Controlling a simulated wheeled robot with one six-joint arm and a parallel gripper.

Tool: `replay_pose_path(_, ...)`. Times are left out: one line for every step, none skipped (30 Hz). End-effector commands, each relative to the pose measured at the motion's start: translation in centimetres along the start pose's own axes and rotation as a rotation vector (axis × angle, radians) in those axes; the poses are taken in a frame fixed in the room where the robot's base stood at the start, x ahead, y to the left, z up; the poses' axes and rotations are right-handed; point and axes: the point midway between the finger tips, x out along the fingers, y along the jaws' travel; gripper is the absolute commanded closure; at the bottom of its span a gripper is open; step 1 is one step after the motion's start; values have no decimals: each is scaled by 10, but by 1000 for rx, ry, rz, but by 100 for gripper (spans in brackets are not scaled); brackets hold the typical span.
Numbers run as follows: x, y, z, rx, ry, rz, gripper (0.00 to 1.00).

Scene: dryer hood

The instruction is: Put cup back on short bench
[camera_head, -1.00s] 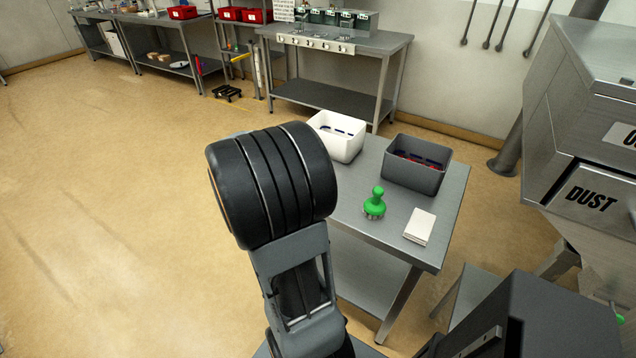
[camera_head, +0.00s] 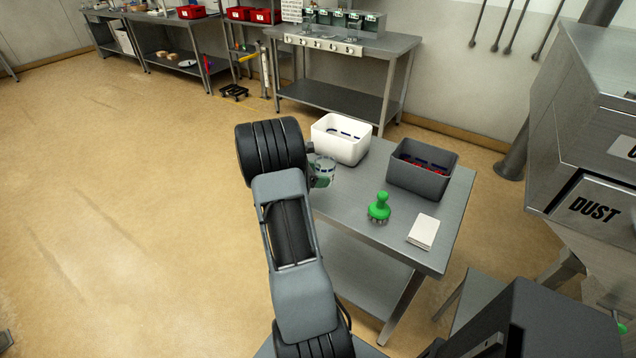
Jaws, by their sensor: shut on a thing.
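The short bench (camera_head: 347,206) is a grey metal table right of my arm, with a lower shelf. A small pale cup with green and dark marks (camera_head: 323,171) shows just right of my arm's black end joint, over the bench's left back part. My gripper (camera_head: 311,168) is mostly hidden behind that joint and is shut on the cup. I cannot tell whether the cup touches the bench top.
On the bench stand a white bin (camera_head: 341,148), a dark grey bin (camera_head: 420,178), a green knobbed brush (camera_head: 379,208) and a white block (camera_head: 423,232). The bench top's front left is bare. A metal dust cabinet (camera_head: 590,200) stands at right.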

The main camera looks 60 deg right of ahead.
Motion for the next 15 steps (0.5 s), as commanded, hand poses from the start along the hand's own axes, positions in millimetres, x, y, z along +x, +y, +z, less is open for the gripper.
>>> replay_pose_path(2,1,-1,0,0,0,68)
replay_pose_path(2,2,-2,1,0,0,68)
replay_pose_path(3,3,-3,0,0,0,68)
replay_pose_path(4,4,-4,0,0,-1,68)
replay_pose_path(6,6,-6,0,0,-1,68)
replay_pose_path(9,8,-10,0,0,-2,68)
replay_pose_path(10,7,-14,-3,1,-3,68)
replay_pose_path(12,7,-17,-4,0,-3,68)
replay_pose_path(14,7,-22,-3,0,-2,68)
replay_pose_path(16,7,-25,-3,0,-1,68)
replay_pose_path(17,7,-28,-3,0,-1,68)
replay_pose_path(18,8,-30,-2,0,0,68)
replay_pose_path(19,8,-32,-1,0,0,68)
replay_pose_path(20,8,-34,0,0,0,68)
replay_pose_path(20,8,-34,0,0,0,68)
